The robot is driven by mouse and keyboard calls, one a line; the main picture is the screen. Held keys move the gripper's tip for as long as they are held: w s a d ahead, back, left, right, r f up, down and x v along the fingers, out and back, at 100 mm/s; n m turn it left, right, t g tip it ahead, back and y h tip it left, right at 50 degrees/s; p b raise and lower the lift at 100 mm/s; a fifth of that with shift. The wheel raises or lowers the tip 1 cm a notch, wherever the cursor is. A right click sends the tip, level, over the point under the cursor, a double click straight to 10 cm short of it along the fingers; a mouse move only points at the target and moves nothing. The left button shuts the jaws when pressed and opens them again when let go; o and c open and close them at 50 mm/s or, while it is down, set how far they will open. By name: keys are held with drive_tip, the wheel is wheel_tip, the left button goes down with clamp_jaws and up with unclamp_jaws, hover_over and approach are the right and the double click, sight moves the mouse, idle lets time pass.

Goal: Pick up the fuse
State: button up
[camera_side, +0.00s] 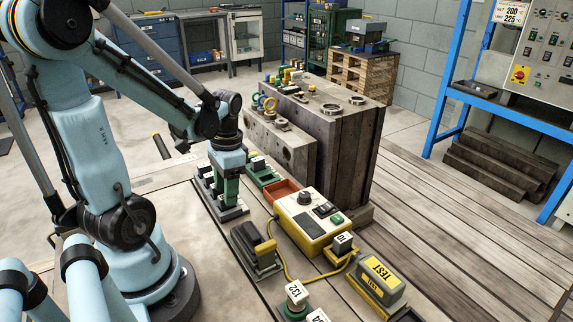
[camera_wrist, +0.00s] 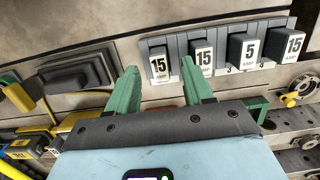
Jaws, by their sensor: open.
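Several black fuses with white labels stand in a row in a grey fuse rack (camera_side: 236,213). In the wrist view the rack (camera_wrist: 174,40) holds a left-end fuse marked 15 AMP (camera_wrist: 160,66), then another 15 fuse (camera_wrist: 203,58), a 5 fuse (camera_wrist: 249,50) and a 15 fuse (camera_wrist: 292,46). In the side view my gripper (camera_side: 230,202) points down at the rack and hides part of the row.
A black-handled block (camera_side: 255,247) lies in front of the rack. A yellow control box (camera_side: 313,222) with a cable, an orange tray (camera_side: 282,192) and a TEST block (camera_side: 380,282) stand to the right. Large steel mould blocks (camera_side: 340,130) rise behind.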

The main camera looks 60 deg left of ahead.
drive_tip(key=shift+s+f, duration=0.1)
drive_tip(key=shift+f, duration=0.65)
clamp_jaws()
drive_tip(key=shift+r, duration=0.1)
